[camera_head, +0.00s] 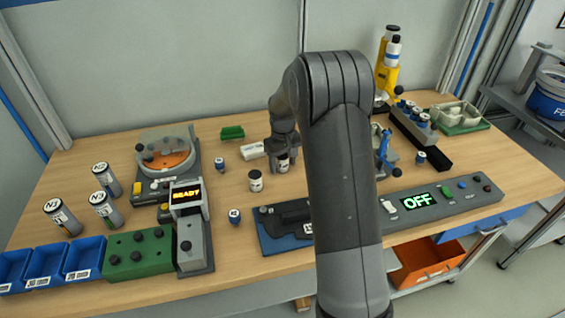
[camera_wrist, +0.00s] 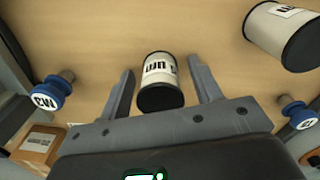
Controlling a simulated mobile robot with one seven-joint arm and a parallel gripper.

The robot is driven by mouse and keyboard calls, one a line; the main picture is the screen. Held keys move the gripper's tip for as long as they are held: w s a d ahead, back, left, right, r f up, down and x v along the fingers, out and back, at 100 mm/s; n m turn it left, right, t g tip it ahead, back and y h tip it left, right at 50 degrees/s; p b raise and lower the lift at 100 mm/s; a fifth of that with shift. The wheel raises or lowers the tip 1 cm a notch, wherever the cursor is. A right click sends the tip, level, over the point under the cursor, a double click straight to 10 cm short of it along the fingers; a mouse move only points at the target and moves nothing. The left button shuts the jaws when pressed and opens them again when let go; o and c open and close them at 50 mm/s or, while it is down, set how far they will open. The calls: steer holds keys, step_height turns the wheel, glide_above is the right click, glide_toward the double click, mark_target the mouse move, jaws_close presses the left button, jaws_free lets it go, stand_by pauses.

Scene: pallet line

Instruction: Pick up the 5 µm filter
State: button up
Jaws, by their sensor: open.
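A small white canister with dark ends and a printed label (camera_wrist: 160,75) stands between the two fingers of my gripper (camera_wrist: 160,84) in the wrist view. There are visible gaps on both sides, so the open fingers do not touch it. The label is partly seen and too small to read surely, so I cannot tell if it is the 5 µm filter. In the head view this canister (camera_head: 283,165) is partly hidden under my gripper (camera_head: 281,158). A second similar canister (camera_head: 256,182) stands to its left; a canister also shows at the wrist view's upper right (camera_wrist: 284,36).
Blue-capped small parts (camera_head: 235,216) (camera_head: 220,165) stand nearby. A white box (camera_head: 252,151) lies just left of my gripper. A grey panel reading OFF (camera_head: 455,201) is at the front right, a READY device (camera_head: 187,197) at the left. Several silver cylinders (camera_head: 107,210) stand far left.

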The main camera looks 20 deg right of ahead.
steer(key=c, duration=1)
steer(key=shift+r, duration=0.15)
